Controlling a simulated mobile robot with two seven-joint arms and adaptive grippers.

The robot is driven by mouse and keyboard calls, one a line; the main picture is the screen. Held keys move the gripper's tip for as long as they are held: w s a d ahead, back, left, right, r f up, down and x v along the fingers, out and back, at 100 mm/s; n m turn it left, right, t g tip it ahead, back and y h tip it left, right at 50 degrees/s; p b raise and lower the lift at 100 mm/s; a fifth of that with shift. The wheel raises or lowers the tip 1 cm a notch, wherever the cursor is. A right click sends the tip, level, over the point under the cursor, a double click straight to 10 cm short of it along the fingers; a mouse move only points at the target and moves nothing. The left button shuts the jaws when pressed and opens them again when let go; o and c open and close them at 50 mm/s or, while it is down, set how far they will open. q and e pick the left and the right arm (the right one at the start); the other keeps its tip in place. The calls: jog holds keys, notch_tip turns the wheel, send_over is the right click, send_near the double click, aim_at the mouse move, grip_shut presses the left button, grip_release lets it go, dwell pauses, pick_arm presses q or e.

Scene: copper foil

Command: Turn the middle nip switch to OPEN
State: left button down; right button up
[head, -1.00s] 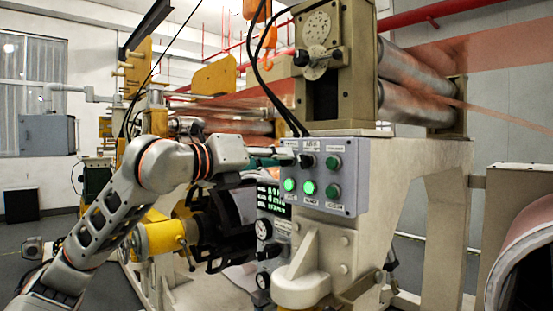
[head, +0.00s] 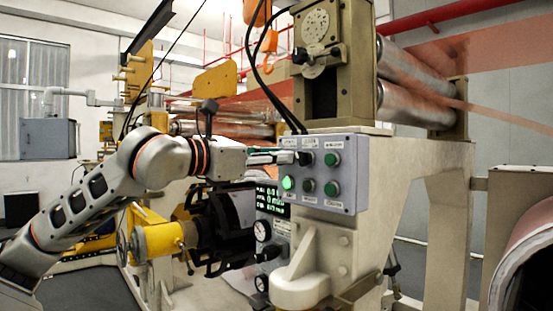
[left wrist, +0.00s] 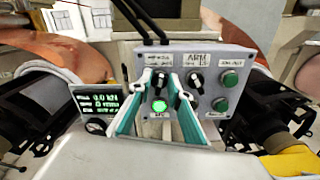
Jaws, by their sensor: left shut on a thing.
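The grey control panel (head: 350,190) has two black switches and a green button on its upper row. The middle black switch (head: 305,158) shows clear of the fingers in the head view and also in the left wrist view (left wrist: 196,80). My left gripper (head: 294,157) reaches in from the left at the panel. In the left wrist view its teal fingers straddle the left black switch (left wrist: 158,79) and are shut on it. The fingers hide that switch in the head view. The small labels are mostly unreadable. My right gripper is not in view.
A lit green lamp (head: 288,183), a dark lamp (head: 309,186) and a green button (head: 332,188) form the panel's lower row. A display (head: 270,198) stands left of it. Black cables (head: 262,85) hang above, and a yellow-and-black shaft holder (head: 165,238) lies below my arm.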

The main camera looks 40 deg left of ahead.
pick_arm(q)
jog(key=shift+d+m+b, duration=0.1)
jog(key=shift+m+b, duration=0.35)
jog(key=shift+m, duration=1.25)
jog(key=c, duration=2.2)
grip_release()
jog(key=s, duration=0.8)
jog(key=s+a, duration=0.1)
jog(key=s, duration=0.3)
